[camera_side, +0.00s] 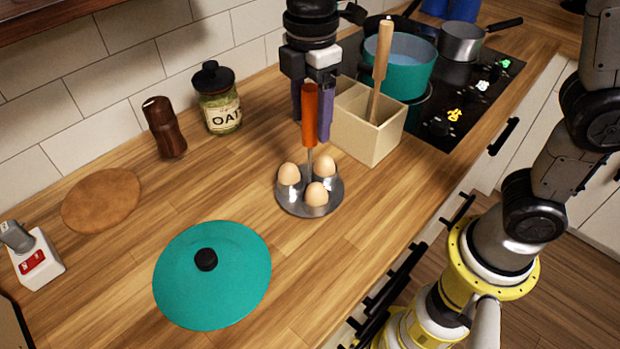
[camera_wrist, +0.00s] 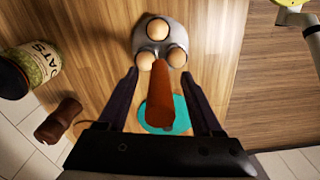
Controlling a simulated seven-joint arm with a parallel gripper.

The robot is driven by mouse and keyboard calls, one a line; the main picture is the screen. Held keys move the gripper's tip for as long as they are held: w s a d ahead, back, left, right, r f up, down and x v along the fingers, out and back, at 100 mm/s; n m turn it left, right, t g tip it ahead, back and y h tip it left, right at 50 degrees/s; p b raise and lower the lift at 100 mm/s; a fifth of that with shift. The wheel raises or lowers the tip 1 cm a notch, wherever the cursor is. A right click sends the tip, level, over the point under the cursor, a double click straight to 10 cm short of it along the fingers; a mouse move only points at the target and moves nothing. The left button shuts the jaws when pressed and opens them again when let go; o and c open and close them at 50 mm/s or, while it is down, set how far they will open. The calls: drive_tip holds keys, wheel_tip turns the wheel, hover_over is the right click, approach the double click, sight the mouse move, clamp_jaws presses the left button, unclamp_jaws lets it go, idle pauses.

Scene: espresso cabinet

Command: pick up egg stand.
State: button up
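The egg stand is a round metal dish (camera_side: 296,206) with several pale brown eggs (camera_side: 317,194) and an upright orange handle (camera_side: 310,115). It stands on the wooden counter. My gripper (camera_side: 312,128) is open, pointing down, its two dark fingers near the handle's height. In the wrist view the handle (camera_wrist: 160,100) rises toward the camera, appearing between the spread fingers (camera_wrist: 160,77) with a gap on both sides. The eggs (camera_wrist: 158,29) and dish (camera_wrist: 140,40) show beyond the fingertips. I cannot tell how deep the handle sits between the fingers.
A beige utensil box (camera_side: 368,130) with a wooden utensil stands close right of the egg stand. A teal pot (camera_side: 407,72) is on the stove behind. A teal lid (camera_side: 212,285) lies front left. An oats jar (camera_side: 219,105) and brown mill (camera_side: 163,128) stand by the wall.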

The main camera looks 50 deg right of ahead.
clamp_jaws()
drive_tip(key=shift+r, duration=0.1)
idle(1.2)
